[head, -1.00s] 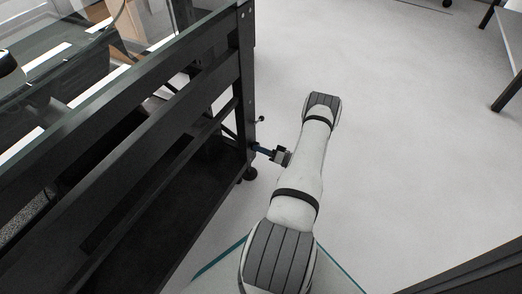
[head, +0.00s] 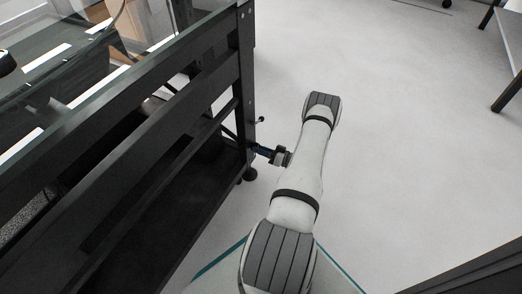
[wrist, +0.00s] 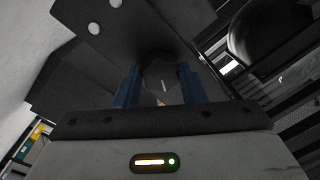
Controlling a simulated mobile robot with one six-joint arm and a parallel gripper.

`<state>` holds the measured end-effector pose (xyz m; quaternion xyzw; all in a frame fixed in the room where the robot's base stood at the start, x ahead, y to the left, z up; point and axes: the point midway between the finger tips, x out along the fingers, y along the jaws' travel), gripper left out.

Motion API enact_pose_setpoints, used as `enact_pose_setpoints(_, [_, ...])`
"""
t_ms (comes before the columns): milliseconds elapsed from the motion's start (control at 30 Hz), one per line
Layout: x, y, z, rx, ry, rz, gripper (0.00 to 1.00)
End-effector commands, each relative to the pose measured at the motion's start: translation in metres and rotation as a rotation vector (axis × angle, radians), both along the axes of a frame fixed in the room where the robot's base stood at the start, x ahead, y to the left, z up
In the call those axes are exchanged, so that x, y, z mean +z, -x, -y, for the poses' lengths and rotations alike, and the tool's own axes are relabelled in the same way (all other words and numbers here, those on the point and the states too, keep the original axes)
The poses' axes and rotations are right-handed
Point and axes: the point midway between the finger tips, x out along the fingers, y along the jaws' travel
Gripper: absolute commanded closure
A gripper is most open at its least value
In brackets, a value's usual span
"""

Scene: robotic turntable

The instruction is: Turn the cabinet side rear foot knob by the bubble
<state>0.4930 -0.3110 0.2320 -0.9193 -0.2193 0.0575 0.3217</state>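In the head view my gripper (head: 262,150) reaches left from my white arm to the lower part of the cabinet's corner post (head: 246,70). In the wrist view its two blue fingers (wrist: 160,88) stand apart, one on each side of a dark rounded knob (wrist: 160,70). A small light mark shows on the knob's face. The knob lies between the fingers, but the dark picture does not show whether both touch it. In the head view the knob is too small and dark to make out at the fingertips. I cannot make out a bubble in either view.
A black foot (head: 249,174) stands on the floor just below my gripper. A small ball-ended lever (head: 262,119) sticks out from the post just above it. The dark slatted cabinet side (head: 150,110) fills the left. Pale floor (head: 420,150) is open to the right.

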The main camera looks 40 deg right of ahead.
Motion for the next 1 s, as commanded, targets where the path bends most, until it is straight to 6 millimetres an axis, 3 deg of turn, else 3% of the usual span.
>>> enact_pose_setpoints(267, [0.000, 0.000, 0.000, 0.001, -0.001, -0.001, 0.42])
enact_pose_setpoints(567, [0.001, 0.004, 0.002, -0.001, -0.001, 0.000, 0.42])
enact_pose_setpoints(1000, [-0.001, 0.063, 0.031, -0.003, -0.002, -0.001, 0.42])
